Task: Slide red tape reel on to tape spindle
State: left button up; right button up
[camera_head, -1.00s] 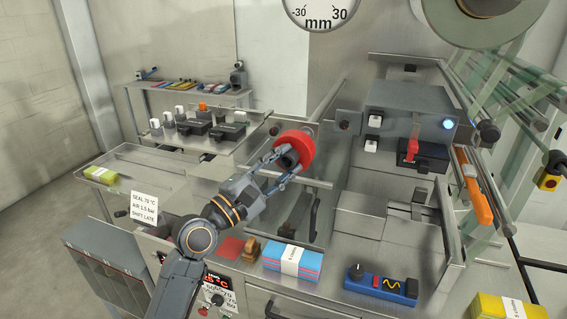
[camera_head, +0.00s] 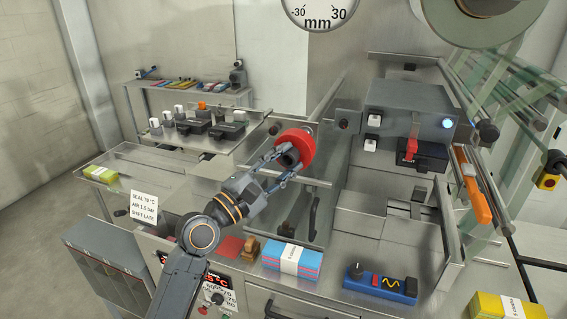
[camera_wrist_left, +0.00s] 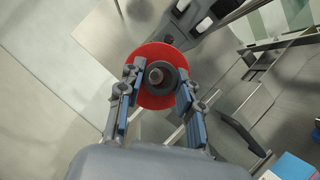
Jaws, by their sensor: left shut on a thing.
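The red tape reel (camera_head: 305,148) stands tilted on edge above the machine, left of the control box. In the left wrist view the red reel (camera_wrist_left: 152,54) is a red ring around a dark grey core. My left gripper (camera_head: 279,164) is shut on the reel. Its fingers also show in the left wrist view (camera_wrist_left: 160,86), on either side of the grey core. A lighter round tip (camera_wrist_left: 156,76) shows in the core's middle; I cannot tell whether it is the tape spindle. A grey fitting (camera_head: 309,126) shows partly behind the reel. My right gripper is not in view.
A grey control box (camera_head: 408,112) with a red lever (camera_head: 413,143) stands to the right. Blue packs (camera_head: 292,262) and a blue meter (camera_head: 381,284) lie along the front deck. A transparent guard panel stands below the reel.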

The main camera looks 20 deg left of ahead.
pick_arm(q)
jog(key=shift+w+d+r+b, duration=0.1)
jog(key=shift+w+b, duration=0.5)
jog(key=shift+w, duration=2.7)
jog(key=o, duration=1.2)
